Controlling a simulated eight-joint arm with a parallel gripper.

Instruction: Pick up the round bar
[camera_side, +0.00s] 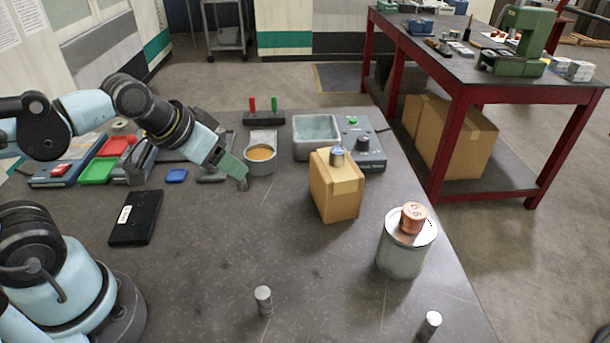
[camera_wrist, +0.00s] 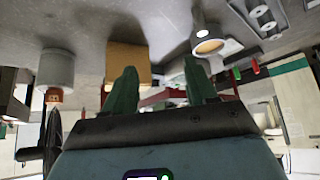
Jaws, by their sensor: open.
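Several short metal cylinders could be the round bar; I cannot tell which one it is. One grey cylinder (camera_side: 263,300) stands upright at the table's front, and another (camera_side: 430,325) stands at the front right. My gripper (camera_side: 243,180) is above the table, left of the box and apart from all of these. In the wrist view its green fingers (camera_wrist: 160,85) are spread with nothing between them.
A cup with orange contents (camera_side: 260,157) stands just beyond my gripper. Behind are a grey tray (camera_side: 317,137) and a control box (camera_side: 362,145). A black box (camera_side: 136,218) lies at left. The table's (camera_side: 215,260) front middle is mostly clear.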

